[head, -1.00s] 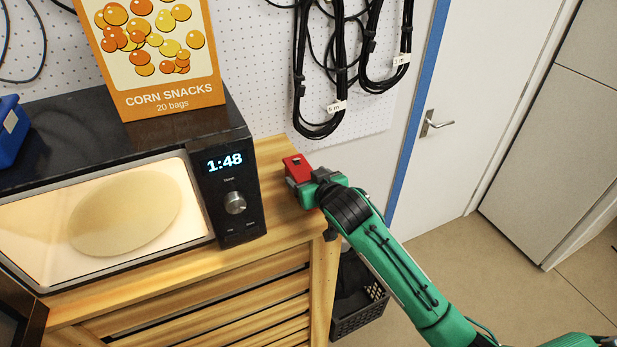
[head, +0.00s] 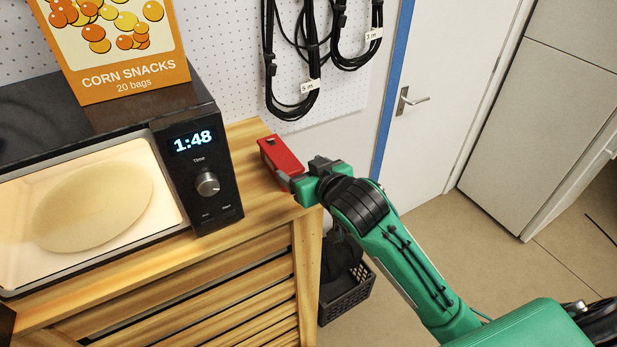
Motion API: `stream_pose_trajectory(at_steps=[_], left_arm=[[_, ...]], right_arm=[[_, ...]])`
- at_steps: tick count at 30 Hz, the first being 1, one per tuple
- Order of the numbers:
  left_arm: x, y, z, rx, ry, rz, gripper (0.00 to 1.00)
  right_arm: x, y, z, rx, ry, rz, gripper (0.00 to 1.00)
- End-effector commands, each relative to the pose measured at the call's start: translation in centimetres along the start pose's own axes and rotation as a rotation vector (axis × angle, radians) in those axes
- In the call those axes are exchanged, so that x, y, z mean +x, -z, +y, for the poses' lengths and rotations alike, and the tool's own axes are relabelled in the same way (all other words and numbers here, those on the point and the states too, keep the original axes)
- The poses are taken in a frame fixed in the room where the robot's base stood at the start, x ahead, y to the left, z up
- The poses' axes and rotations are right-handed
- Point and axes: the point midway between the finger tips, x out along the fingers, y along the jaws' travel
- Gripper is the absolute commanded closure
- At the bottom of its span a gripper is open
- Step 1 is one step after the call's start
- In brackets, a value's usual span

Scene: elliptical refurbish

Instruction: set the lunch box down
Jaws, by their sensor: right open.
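The red lunch box (head: 281,155) sits on the wooden cabinet top (head: 251,185), close to its right edge and just right of the microwave. My right gripper (head: 294,180) is at the near right end of the lunch box. Its jaws are open; whether a finger still touches the box cannot be told. My left gripper is out of view.
A black microwave (head: 216,215) with a lit, open cavity stands left of the box. A corn snacks carton (head: 128,77) stands on it. Black cables (head: 297,100) hang on the pegboard behind. A dark crate (head: 345,299) is below the cabinet's right side.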

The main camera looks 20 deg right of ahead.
Motion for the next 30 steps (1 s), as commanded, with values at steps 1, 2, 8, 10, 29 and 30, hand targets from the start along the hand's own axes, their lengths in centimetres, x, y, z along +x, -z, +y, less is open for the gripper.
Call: stream_pose_trajectory(at_steps=[1,2,8,10,29,30], left_arm=[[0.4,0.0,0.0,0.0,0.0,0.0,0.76],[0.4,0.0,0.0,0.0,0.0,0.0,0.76],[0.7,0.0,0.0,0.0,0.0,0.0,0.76],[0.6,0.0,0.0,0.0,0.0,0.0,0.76],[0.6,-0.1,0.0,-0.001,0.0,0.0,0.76],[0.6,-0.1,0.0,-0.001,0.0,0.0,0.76]], right_arm=[[-0.6,-0.1,0.0,0.0,0.0,0.003,0.25],[-0.9,-0.1,0.0,0.0,0.0,0.002,0.25],[-2.1,0.0,0.0,0.0,-0.001,0.0,0.25],[-2.2,0.0,0.0,0.0,-0.001,0.0,0.25],[-2.9,-4.3,0.2,0.006,-0.015,-0.102,0.25],[-3.2,-6.0,0.3,0.009,-0.02,-0.14,0.25]])
